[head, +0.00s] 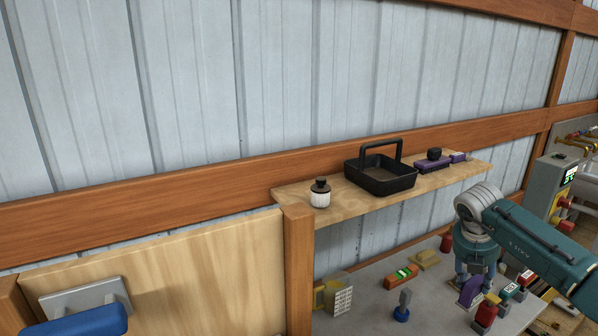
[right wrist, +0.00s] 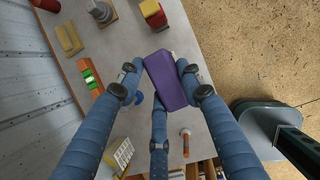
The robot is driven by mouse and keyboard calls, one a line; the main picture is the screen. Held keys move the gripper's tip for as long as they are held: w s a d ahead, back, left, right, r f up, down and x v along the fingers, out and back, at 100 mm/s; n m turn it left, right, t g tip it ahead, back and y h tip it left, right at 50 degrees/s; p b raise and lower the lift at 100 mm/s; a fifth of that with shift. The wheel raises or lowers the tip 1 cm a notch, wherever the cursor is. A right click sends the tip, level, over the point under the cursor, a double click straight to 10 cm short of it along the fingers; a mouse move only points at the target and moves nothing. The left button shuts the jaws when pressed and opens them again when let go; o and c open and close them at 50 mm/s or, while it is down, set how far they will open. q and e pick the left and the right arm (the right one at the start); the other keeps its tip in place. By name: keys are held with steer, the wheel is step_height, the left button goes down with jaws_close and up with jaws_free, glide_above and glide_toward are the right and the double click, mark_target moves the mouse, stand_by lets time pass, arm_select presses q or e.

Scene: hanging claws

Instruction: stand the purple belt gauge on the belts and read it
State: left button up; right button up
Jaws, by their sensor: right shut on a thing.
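The purple belt gauge (right wrist: 172,80) shows in the right wrist view as a plain purple block. My right gripper (right wrist: 158,80) has its blue fingers shut around it. In the head view my right gripper (head: 472,280) points down over the grey bench, and part of the purple gauge (head: 470,292) shows between its fingers. I cannot tell whether the gauge touches the bench. No belts can be made out in either view, and no reading shows on the gauge's visible face. My left gripper is not in view.
The grey bench (head: 372,283) holds an orange level (head: 401,276), a blue-based tool (head: 402,306) and several red-topped items. A wooden shelf (head: 345,212) above carries a black basket (head: 380,177), a bottle (head: 320,193) and a purple-and-black thing (head: 434,161).

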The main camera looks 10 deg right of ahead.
steer(key=s+a+n+y, duration=0.4)
steer(key=a+n, duration=0.6)
steer(key=n, duration=0.2)
steer(key=s+a+n+y, duration=0.4)
steer(key=a+n, duration=0.7)
steer(key=n, duration=0.2)
steer(key=s+a+r+n+g+h, duration=0.1)
steer(key=s+a+n+g+h, duration=0.1)
steer(key=s+n, duration=0.6)
steer(key=s+a+r+n+g+h, duration=0.1)
steer(key=s+a+n+g, duration=0.3)
steer(key=n, duration=1.1)
steer(key=s+a+h, duration=0.1)
steer(key=s+a, duration=0.2)
steer(key=s, duration=0.1)
steer(key=shift+s+a+n, duration=0.2)
steer(key=shift+s+n, duration=0.2)
